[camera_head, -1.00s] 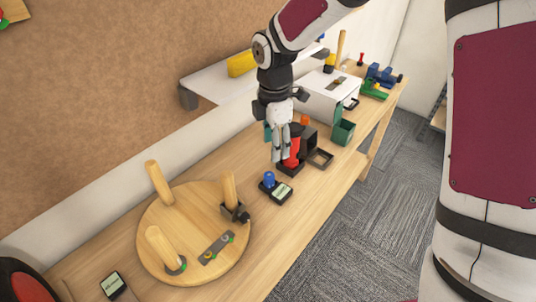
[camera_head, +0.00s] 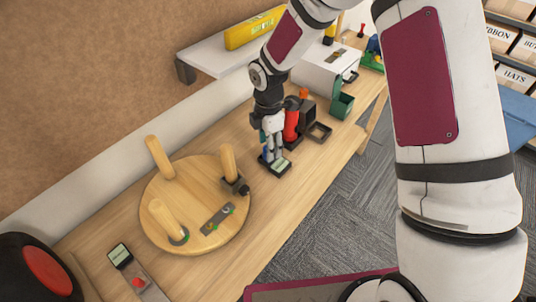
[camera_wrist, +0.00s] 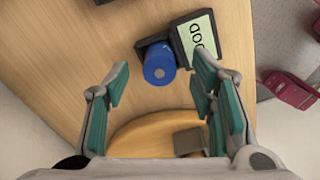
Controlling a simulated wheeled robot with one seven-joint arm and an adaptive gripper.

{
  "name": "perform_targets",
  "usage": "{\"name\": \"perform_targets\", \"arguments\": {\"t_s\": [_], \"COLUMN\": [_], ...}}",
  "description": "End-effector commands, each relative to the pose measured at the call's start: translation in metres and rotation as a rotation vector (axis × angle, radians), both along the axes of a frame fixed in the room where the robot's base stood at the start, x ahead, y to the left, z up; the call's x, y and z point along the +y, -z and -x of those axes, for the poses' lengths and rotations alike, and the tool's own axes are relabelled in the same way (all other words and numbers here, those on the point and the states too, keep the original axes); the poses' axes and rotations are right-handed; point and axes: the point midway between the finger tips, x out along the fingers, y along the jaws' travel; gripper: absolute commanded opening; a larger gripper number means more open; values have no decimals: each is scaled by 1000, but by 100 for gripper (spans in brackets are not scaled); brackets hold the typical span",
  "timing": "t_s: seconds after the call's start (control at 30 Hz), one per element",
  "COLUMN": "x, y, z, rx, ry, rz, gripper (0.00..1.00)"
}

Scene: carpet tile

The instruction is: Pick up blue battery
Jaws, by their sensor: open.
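The blue battery (camera_wrist: 159,64) stands upright in a small black holder with a pale label screen (camera_wrist: 199,36); the wrist view shows its top end between and just beyond my open fingers. My gripper (camera_wrist: 160,88) has its teal-padded fingers spread to either side, with nothing between the pads. In the head view my gripper (camera_head: 271,152) points down over the holder (camera_head: 280,168), and its fingers mostly hide the battery. I cannot tell whether either finger touches it.
A round wooden board with pegs (camera_head: 160,227) lies close by on the left. A red cylinder (camera_head: 291,124), black boxes and a green bin (camera_head: 342,105) stand to the right. A shelf with a yellow object (camera_head: 254,28) hangs on the wall behind.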

Motion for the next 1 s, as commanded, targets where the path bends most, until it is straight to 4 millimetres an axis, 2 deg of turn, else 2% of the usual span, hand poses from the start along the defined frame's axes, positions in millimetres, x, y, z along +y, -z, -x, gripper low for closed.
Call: {"name": "perform_targets", "arguments": {"t_s": [0.2, 0.47, 0.5, 0.7, 0.73, 1.0], "x": [1, 1, 1, 1, 1, 1], "y": [24, 28, 28, 28, 28, 28], "z": [1, 0, 0, 0, 0, -1], "rx": [1, -1, -1, -1, -1, -1], "ry": [2, 2, 2, 1, 1, 1], "rz": [0, 1, 1, 1, 1, 1], "gripper": [50, 50, 48, 3, 0, 0]}}
